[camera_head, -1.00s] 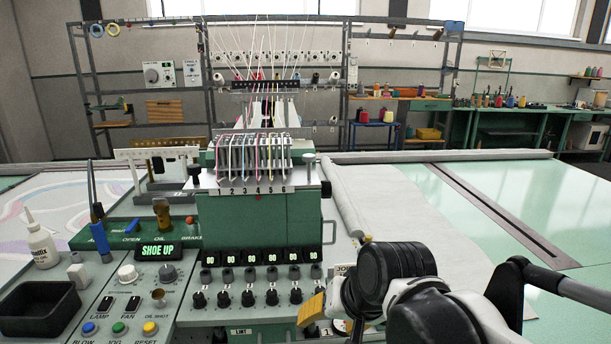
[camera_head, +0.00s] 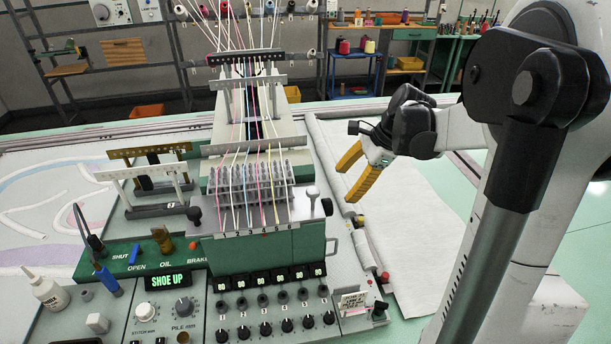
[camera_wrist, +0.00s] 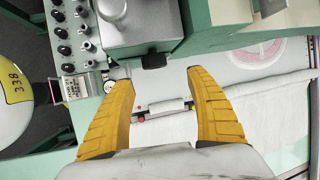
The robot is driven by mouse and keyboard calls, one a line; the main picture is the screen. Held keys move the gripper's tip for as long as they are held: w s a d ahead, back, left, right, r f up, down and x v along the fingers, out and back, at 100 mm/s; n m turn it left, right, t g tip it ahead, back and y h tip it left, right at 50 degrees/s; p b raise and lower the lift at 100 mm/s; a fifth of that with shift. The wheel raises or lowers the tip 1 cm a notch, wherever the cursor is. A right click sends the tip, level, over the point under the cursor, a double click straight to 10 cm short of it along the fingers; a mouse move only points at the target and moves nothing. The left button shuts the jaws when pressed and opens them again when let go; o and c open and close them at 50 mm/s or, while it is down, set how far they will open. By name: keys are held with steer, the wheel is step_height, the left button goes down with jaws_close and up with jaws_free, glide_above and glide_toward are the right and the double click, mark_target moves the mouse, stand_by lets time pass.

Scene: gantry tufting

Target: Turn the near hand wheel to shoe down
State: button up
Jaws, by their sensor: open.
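The green tufting head (camera_head: 285,248) stands left of my gripper. A dark round knob (camera_head: 326,207) on its right side looks like the hand wheel, and in the wrist view a dark knob (camera_wrist: 153,60) sticks out of the grey housing. I cannot tell its turn position. A sign (camera_head: 167,281) reads "SHOE UP" in green. My gripper (camera_head: 346,182) is open and empty, its yellow fingers up and to the right of the knob. In the wrist view my gripper (camera_wrist: 157,80) has its fingers either side of the knob's line, apart from it.
The control panel with several black knobs (camera_head: 265,328) lies in front of the head. A glue bottle (camera_head: 45,290) stands far left. White cloth (camera_head: 415,235) covers the bed on the right. Thread needles (camera_head: 250,195) and guides rise above the head.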

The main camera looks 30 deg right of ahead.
mark_target(332, 204)
steer(key=x, duration=0.6)
steer(key=s+b+x, duration=0.1)
steer(key=x, duration=0.2)
steer(key=shift+a+f, duration=0.2)
steer(key=shift+w+a+f, duration=0.1)
steer(key=shift+w+f, duration=0.1)
steer(key=shift+f, duration=0.2)
steer(key=shift+s, duration=0.1)
steer(key=c, duration=1.2)
